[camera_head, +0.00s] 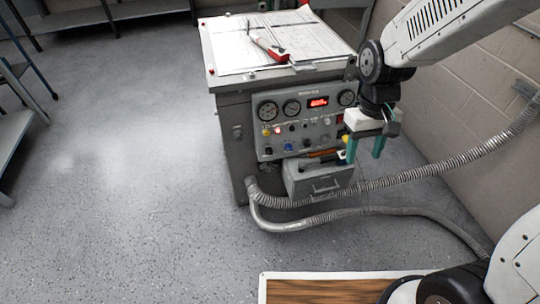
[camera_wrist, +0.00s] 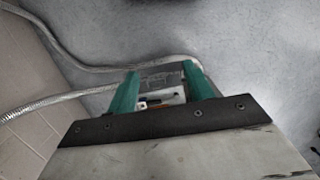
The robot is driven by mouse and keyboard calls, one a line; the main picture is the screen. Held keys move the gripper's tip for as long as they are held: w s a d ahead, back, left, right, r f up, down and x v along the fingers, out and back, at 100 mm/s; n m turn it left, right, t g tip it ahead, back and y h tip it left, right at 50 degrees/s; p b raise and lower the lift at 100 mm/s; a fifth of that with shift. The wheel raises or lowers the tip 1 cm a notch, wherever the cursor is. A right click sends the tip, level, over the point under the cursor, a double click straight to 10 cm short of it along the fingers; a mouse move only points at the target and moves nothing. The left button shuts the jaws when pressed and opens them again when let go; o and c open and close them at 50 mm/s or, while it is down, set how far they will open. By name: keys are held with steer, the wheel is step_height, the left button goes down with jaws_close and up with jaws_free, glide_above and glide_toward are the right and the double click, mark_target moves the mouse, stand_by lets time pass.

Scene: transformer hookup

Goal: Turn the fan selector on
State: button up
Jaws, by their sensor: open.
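The control panel (camera_head: 300,122) is on the front of a grey cabinet. It has several round gauges, a red lit display (camera_head: 318,102), and rows of small lamps and knobs. I cannot tell which knob is the fan selector, nor its position. My gripper (camera_head: 366,150) points down at the panel's right edge, with its teal fingers apart and nothing between them. It hides part of that edge. In the wrist view the open gripper (camera_wrist: 160,75) is above the open drawer (camera_wrist: 165,97); the panel face is not visible there.
The open drawer (camera_head: 318,181) juts out below the panel and holds tools. Papers and a red-handled tool (camera_head: 268,48) lie on the cabinet top. Ribbed conduits (camera_head: 420,176) cross in front and right, near a block wall (camera_head: 455,120). Floor at left is clear.

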steer(key=w+a+f+n+t, duration=0.1)
steer(key=w+a+f, duration=0.1)
steer(key=w+f, duration=0.35)
steer(key=w+a+f+n+t, duration=0.1)
steer(key=w+a+f, duration=0.15)
steer(key=f, duration=0.65)
steer(key=w+a+f+n+t, duration=0.1)
steer(key=w+a+f, duration=0.2)
steer(key=f, duration=0.4)
steer(key=n+t+y, duration=0.8)
steer(key=t, duration=0.7)
glide_toward(270, 153)
steer(key=x, duration=0.9)
steer(key=shift+a, duration=0.1)
steer(key=c, duration=1)
